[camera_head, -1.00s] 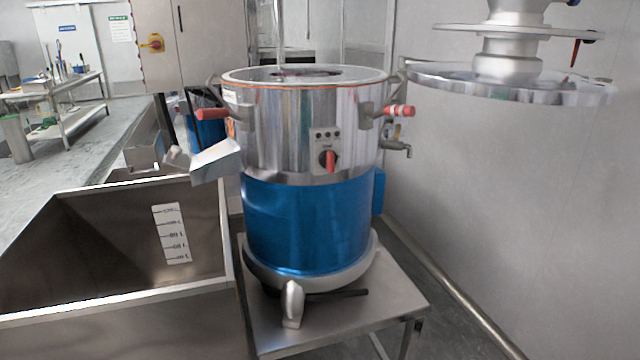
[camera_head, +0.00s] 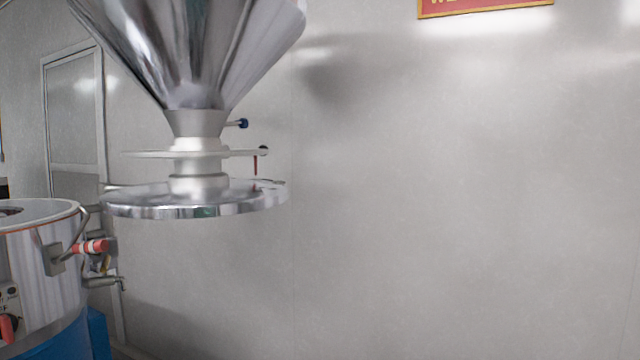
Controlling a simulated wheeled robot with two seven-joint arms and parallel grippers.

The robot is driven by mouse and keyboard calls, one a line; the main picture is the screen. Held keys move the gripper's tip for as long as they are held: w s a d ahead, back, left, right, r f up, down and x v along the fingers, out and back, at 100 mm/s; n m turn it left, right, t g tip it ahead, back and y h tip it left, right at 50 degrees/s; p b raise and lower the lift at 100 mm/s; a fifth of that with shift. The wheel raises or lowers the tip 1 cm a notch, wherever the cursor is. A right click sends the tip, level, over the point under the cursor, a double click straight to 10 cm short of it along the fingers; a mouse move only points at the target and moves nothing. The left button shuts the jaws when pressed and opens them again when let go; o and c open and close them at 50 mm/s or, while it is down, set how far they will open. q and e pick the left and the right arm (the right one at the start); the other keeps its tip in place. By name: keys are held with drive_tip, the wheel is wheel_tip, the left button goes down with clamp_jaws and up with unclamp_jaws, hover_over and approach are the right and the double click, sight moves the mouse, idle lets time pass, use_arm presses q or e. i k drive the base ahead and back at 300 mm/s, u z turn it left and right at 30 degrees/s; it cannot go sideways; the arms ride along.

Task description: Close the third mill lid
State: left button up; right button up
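The mill lid (camera_head: 200,207) is a round shiny metal disc hanging under a metal funnel hopper (camera_head: 190,50) at the left of the head view. It is swung off to the right of the mill and joined to the hopper by a short neck. The mill (camera_head: 45,270), metal above and blue below, is cut off by the left edge. Its top stands open, with an orange rim line and a red-striped side handle (camera_head: 92,246). Neither of my grippers is in view.
A thin plate with a dark red lever (camera_head: 255,165) sits above the lid. A tap (camera_head: 105,282) sticks out of the mill's right side. A plain grey wall (camera_head: 460,200) fills the right, with a red sign (camera_head: 485,5) at the top.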

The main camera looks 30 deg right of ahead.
sight(196, 61)
drive_tip(key=z, duration=0.5)
drive_tip(key=i, duration=1.65)
drive_tip(key=u, duration=1)
